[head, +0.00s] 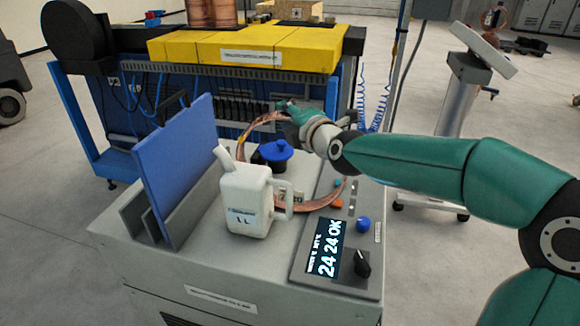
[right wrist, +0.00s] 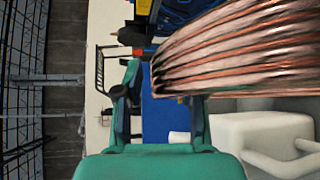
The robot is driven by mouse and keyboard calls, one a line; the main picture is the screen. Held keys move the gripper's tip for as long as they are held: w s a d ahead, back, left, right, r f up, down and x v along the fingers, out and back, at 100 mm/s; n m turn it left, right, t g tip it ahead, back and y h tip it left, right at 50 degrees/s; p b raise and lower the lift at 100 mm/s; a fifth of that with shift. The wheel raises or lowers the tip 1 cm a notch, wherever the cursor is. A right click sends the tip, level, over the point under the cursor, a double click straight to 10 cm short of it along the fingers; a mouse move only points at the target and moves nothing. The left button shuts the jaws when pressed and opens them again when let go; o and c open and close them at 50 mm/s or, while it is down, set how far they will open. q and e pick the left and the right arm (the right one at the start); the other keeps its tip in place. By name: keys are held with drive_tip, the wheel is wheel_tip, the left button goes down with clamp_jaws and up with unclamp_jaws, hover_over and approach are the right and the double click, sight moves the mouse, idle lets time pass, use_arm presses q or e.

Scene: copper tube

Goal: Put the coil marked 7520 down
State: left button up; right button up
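The copper coil (head: 262,119) is a ring of several turns above the grey cabinet top (head: 205,265). It stands tilted, with its far side raised, around a blue-capped dark fitting (head: 275,152). A pale tag shows the digits "20", partly hidden by the jug handle. My right gripper (head: 287,110) is at the raised far side of the ring. In the right wrist view, the coil (right wrist: 245,50) passes at the fingers (right wrist: 165,95) and hides part of one; they appear closed around its band. Whether the near side touches the cabinet is unclear. My left gripper is out of view.
A white jug (head: 246,200) stands in front of the ring. A blue upright panel (head: 178,165) is at left. A display (head: 326,248) with knobs lies at right. Behind is a bench with a yellow top (head: 190,52) bearing copper coils (head: 210,12).

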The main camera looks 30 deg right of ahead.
drive_tip(key=shift+s+r, duration=0.1)
drive_tip(key=shift+s, duration=0.05)
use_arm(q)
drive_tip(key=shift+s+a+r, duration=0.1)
use_arm(e)
clamp_jaws()
drive_tip(key=shift+r, duration=0.1)
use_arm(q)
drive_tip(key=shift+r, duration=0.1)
